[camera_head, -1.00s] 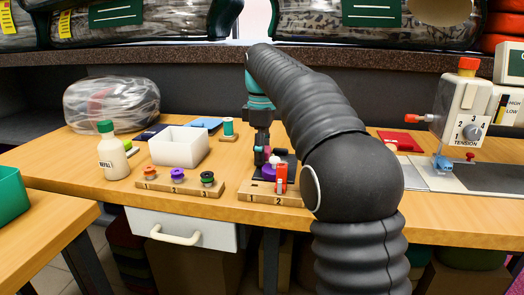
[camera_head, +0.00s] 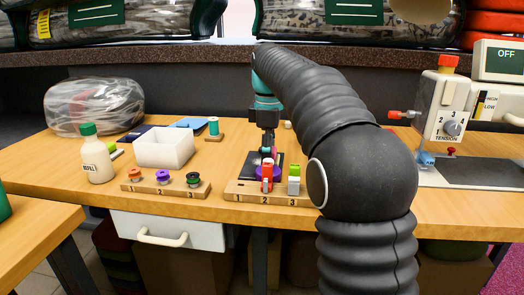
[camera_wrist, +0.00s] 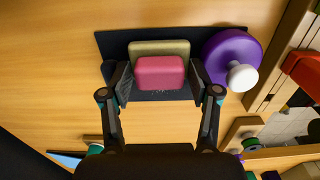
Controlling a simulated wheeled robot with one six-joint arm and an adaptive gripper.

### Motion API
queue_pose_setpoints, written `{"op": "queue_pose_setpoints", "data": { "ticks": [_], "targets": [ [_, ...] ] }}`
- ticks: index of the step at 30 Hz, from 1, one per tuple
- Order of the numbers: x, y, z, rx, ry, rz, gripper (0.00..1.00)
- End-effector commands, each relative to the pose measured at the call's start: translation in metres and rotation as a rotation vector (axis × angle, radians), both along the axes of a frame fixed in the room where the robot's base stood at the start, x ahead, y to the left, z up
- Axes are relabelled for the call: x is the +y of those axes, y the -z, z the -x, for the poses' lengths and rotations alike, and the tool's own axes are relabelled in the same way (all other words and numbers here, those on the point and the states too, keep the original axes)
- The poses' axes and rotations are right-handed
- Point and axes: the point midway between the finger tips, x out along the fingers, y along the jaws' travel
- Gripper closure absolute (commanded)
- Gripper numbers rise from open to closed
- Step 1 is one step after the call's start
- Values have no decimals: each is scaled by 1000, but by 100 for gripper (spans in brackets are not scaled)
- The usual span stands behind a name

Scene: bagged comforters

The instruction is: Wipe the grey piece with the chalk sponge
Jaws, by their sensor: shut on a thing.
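My gripper (camera_wrist: 160,74) is shut on a pink block (camera_wrist: 160,73), which appears to be the chalk sponge; it also shows small in the head view (camera_head: 268,151). An olive-grey slab (camera_wrist: 160,47) shows directly behind the pink block; I cannot tell whether the two are joined. A dark grey flat piece (camera_wrist: 115,42) lies on the table beneath them, with faint pale marks near the block's lower edge. Whether the block touches this piece is unclear. A purple disc (camera_wrist: 226,52) with a white knob sits on the piece's right end, beside my right finger.
A numbered wooden rack (camera_head: 235,190) with red and white-green items stands in front of the dark piece. A spool rack (camera_head: 133,189), a white bin (camera_head: 165,150) and a bottle (camera_head: 96,158) stand left. A tension machine (camera_head: 444,107) stands right.

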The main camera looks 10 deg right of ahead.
Motion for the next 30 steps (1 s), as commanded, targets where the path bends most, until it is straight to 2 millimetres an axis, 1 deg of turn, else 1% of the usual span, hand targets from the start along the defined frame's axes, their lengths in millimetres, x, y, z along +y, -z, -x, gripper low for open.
{"op": "queue_pose_setpoints", "data": {
  "ticks": [3, 14, 19, 30],
  "targets": [
    [-8, 1, 2, 3, 3, 1, 62],
    [-18, 1, 5, 5, 2, 2, 62],
    [-11, 0, 3, 4, -1, 1, 62],
    [12, -1, -4, 5, -2, 0, 62]
  ]
}}
